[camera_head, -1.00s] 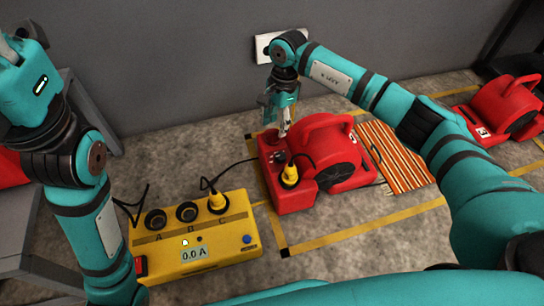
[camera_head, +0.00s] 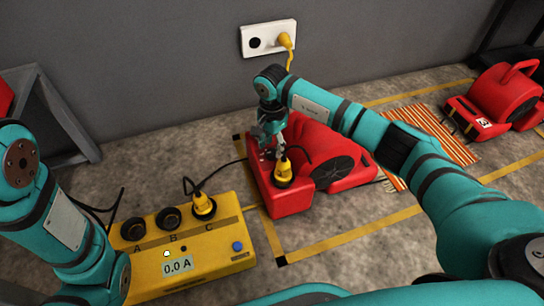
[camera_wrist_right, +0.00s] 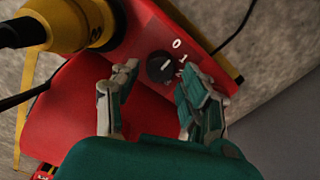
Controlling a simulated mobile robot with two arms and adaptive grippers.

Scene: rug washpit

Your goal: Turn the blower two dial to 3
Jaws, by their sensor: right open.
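The red blower (camera_head: 340,172) stands on the floor in the middle of the head view, with a yellow plug (camera_head: 284,172) in its top. My right gripper (camera_head: 277,152) is over the blower's control end, pointing down. In the right wrist view, the small black dial (camera_wrist_right: 160,66) sits on the red panel, with white marks 0 and 1 beside it; other marks are hidden by a finger. My right gripper (camera_wrist_right: 157,82) is open, its fingertips on either side of the dial. Contact cannot be told. The dial's pointer setting is unclear. My left arm shows at the left, but its gripper does not.
A yellow power box (camera_head: 210,250) with sockets A, B, C reads 0.0 A; a plug is in C. Cables run near the blower. A wall socket (camera_head: 268,38) holds a yellow plug. Another red blower (camera_head: 500,98) and a striped rug (camera_head: 430,128) lie to the right.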

